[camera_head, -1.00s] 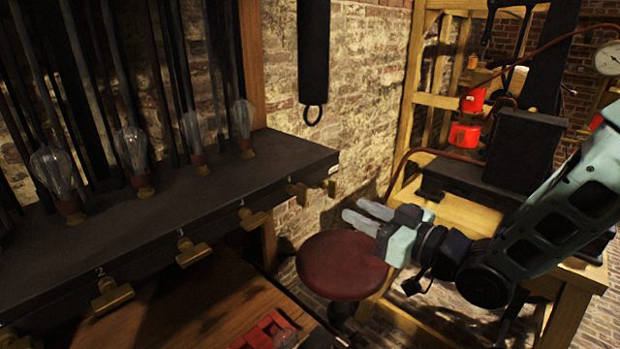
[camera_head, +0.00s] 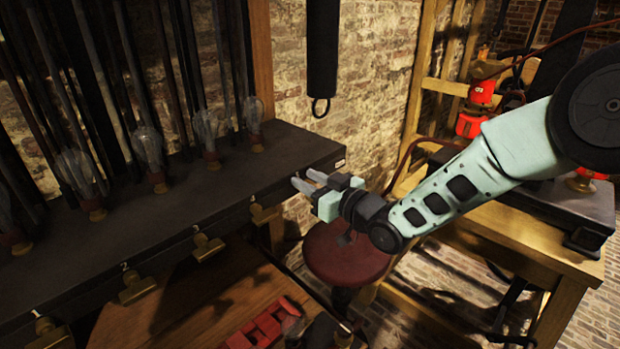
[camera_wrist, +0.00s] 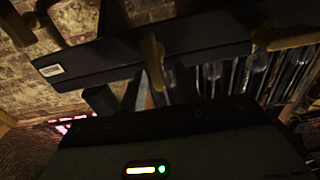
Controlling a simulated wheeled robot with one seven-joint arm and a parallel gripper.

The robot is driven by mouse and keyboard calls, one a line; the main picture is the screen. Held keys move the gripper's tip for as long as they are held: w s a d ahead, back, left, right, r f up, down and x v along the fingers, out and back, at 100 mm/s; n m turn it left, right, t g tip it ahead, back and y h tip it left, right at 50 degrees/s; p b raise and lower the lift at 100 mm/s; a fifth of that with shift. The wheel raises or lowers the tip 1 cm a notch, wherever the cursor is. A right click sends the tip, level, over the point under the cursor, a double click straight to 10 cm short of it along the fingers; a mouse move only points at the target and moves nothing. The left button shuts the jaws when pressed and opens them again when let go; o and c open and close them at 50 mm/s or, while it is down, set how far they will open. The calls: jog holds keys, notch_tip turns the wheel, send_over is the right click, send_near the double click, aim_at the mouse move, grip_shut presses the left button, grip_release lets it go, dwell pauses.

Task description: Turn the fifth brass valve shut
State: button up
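A row of brass valves runs along the front edge of the dark shelf (camera_head: 100,240) in the head view. The second (camera_head: 137,290), third (camera_head: 207,247) and fourth (camera_head: 263,213) valves show there. My gripper (camera_head: 306,180) is at the shelf's right end, fingers spread and pointing left. The fifth valve is mostly hidden behind the fingers. I cannot tell whether they touch it. In the wrist view, the shelf appears inverted, with a brass fitting (camera_wrist: 153,62) near its middle and another (camera_wrist: 285,38) at right. Their numbers are unreadable.
Glass bulbs (camera_head: 148,150) stand on the shelf. A red round stool (camera_head: 345,255) is below my gripper. A wooden bench (camera_head: 525,240) stands at right. Red blocks (camera_head: 265,325) lie on the lower wooden top. A black cylinder (camera_head: 322,50) hangs on the brick wall.

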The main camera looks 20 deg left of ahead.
grip_shut()
